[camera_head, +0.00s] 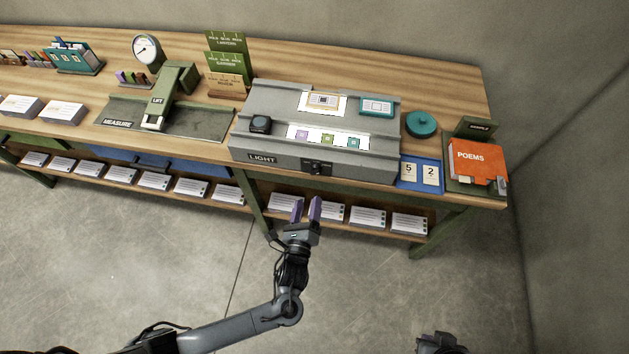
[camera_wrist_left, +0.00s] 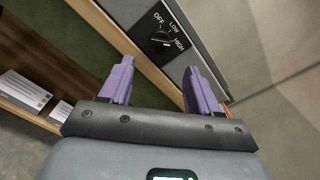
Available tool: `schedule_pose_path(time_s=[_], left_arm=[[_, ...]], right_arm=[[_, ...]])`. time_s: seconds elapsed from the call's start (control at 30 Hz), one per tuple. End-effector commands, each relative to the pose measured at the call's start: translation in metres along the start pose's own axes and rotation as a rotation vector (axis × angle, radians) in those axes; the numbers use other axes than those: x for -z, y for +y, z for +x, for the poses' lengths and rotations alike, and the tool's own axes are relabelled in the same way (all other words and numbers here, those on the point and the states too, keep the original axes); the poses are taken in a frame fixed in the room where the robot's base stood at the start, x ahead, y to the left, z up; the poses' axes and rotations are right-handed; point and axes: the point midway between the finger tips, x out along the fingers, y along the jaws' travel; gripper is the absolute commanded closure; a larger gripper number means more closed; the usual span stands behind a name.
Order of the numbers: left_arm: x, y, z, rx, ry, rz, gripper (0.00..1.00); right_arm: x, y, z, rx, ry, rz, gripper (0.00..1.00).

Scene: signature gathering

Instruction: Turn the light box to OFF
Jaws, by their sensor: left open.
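The grey light box (camera_head: 270,95) stands on the wooden bench, with "LIGHT" on its front face. Its black rotary knob (camera_head: 318,167) sits on that front face. In the left wrist view the knob (camera_wrist_left: 161,38) shows close up, with the labels OFF, LOW and HIGH around it; its exact setting is hard to tell. My left gripper (camera_head: 306,208) is open and empty, in front of and below the knob, apart from it. Its two purple fingers (camera_wrist_left: 158,85) spread on either side below the knob in the wrist view. My right gripper is not clearly seen.
The wooden bench (camera_head: 455,95) also holds a green press (camera_head: 170,95), a teal round tin (camera_head: 421,124), a blue number card holder (camera_head: 420,174) and an orange POEMS book (camera_head: 478,160). A lower shelf with paper stacks (camera_head: 409,223) runs under the bench top. The floor in front is clear.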

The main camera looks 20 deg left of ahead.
Motion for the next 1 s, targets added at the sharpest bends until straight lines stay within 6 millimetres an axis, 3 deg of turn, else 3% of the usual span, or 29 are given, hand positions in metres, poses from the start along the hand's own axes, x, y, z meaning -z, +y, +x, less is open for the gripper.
schedule_pose_path(time_s=[0.6,1.0], left_arm=[[0.000,0.000,0.088,0.000,0.000,-0.001,0.38],[0.000,0.000,0.100,-0.001,0.002,-0.002,0.38]], right_arm=[[-0.006,0.002,0.017,-0.009,0.000,-0.011,1.00],[-0.007,0.002,0.019,-0.008,-0.001,-0.009,1.00]])
